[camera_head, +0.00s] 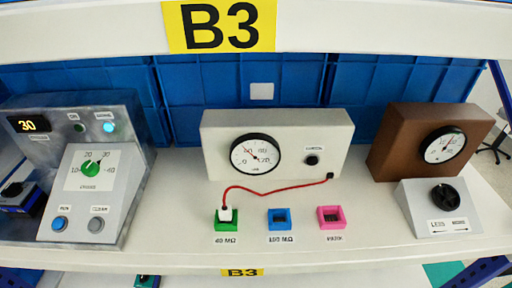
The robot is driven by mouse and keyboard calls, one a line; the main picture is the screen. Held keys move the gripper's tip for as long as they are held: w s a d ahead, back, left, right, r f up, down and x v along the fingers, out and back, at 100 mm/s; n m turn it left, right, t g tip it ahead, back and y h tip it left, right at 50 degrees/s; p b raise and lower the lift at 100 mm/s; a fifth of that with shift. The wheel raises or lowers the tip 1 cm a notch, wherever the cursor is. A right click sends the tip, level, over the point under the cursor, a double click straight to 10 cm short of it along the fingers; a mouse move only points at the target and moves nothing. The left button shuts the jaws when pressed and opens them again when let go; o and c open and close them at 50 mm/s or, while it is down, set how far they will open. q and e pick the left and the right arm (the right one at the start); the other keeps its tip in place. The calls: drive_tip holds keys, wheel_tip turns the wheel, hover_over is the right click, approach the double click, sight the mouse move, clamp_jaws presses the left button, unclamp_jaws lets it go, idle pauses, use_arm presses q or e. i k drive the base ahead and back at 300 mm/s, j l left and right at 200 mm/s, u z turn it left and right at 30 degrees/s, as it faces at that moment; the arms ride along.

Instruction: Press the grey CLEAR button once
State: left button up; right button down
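The grey CLEAR button (96,225) is a round button at the lower right of the sloped front of the grey metal timer box (130,150), at the left of the shelf. Its label is just above it. A blue button (60,223) sits to its left; its label seems to read RUN. Above them is a green knob (90,168) on a white dial. The display (28,124) reads 30. Neither gripper can be made out, and nothing covers the button.
A cream meter box (335,130) stands mid-shelf, its red lead (265,188) plugged into a green socket (226,220). Blue (279,222) and pink (331,220) sockets sit alongside. A brown gauge box (390,135) stands right. An upper shelf edge (380,30) crosses above.

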sight(95, 225)
drive_tip(key=u, duration=1.35)
